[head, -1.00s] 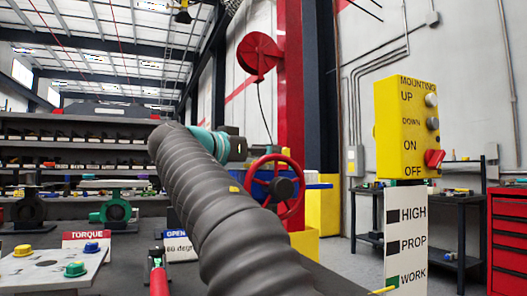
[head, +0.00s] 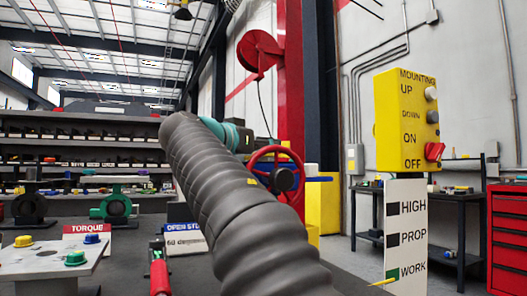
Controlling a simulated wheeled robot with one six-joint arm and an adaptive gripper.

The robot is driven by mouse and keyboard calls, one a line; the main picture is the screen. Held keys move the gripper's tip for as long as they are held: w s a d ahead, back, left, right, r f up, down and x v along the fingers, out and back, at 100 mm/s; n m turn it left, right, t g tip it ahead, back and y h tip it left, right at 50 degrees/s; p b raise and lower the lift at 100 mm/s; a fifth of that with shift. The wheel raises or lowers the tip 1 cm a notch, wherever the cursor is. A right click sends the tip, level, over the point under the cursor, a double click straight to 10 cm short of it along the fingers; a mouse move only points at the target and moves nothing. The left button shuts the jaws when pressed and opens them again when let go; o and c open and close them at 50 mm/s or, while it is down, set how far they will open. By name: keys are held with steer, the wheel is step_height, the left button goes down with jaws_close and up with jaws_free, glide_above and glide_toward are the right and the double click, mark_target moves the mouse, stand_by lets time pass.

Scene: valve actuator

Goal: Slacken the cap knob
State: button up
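A red handwheel (head: 296,158) with a dark round hub (head: 283,180) stands beyond the bench, right of the picture's middle. The hub may be the cap knob, but I cannot tell for sure. My arm, in a grey ribbed cover, crosses the front of the view and hides the wheel's lower left part. Its teal joint and dark end piece overlap the wheel's left edge in the picture; I cannot tell whether anything touches. My gripper's fingers are not visible.
A yellow control box (head: 401,122) with a red switch stands above a white HIGH/PROP/WORK panel (head: 405,268) on the right. A plate with coloured caps (head: 40,262), a TORQUE sign (head: 87,230) and a red-handled tool (head: 159,276) lie on the bench at left.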

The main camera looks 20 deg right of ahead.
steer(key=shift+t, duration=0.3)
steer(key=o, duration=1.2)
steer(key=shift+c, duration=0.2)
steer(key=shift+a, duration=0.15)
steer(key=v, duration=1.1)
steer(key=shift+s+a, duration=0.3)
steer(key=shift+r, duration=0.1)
